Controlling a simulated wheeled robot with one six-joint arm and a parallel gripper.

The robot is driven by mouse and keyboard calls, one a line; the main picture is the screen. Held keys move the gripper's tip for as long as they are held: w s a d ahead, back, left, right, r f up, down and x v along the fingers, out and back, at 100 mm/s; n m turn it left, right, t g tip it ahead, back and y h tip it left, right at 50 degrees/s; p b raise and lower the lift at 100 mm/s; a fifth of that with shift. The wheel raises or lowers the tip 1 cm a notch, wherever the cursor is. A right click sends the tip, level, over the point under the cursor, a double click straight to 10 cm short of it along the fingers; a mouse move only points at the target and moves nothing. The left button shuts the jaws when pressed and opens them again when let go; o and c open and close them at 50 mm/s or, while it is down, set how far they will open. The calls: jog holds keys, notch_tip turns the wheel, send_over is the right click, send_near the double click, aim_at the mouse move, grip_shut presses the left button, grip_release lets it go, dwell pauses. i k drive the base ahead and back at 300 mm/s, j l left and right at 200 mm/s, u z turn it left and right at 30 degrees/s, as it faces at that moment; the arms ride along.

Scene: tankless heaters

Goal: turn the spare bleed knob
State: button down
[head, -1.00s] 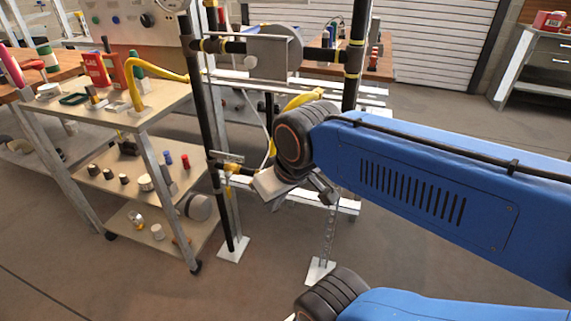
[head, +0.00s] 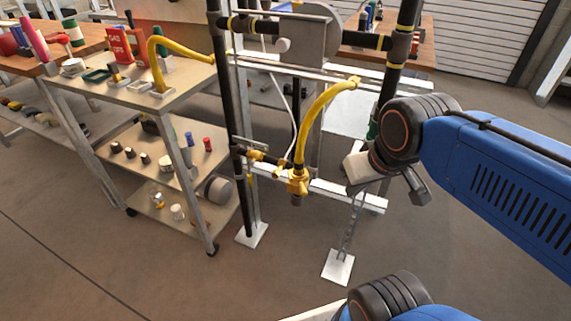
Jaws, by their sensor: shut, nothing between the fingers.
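No knob in the head view is marked as the spare bleed knob, so I cannot tell which one it is. A small white round knob (head: 283,45) sits at the front of the grey unit (head: 315,28) on the pipe frame. A brass valve fitting (head: 298,183) hangs lower on the frame, with a yellow hose (head: 318,112) rising from it. My gripper (head: 416,187) is right of the brass fitting and apart from it. It is shut and empty, partly hidden by my wrist.
Dark upright pipes (head: 222,80) and a white foot plate (head: 338,268) stand near my arm. The floor in front is clear.

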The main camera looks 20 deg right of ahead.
aim_at(276, 174)
jog(key=k+l, duration=0.15)
jog(key=k, duration=0.25)
jog(key=k+l+z, duration=0.1)
jog(key=k, duration=0.35)
jog(key=l, duration=0.1)
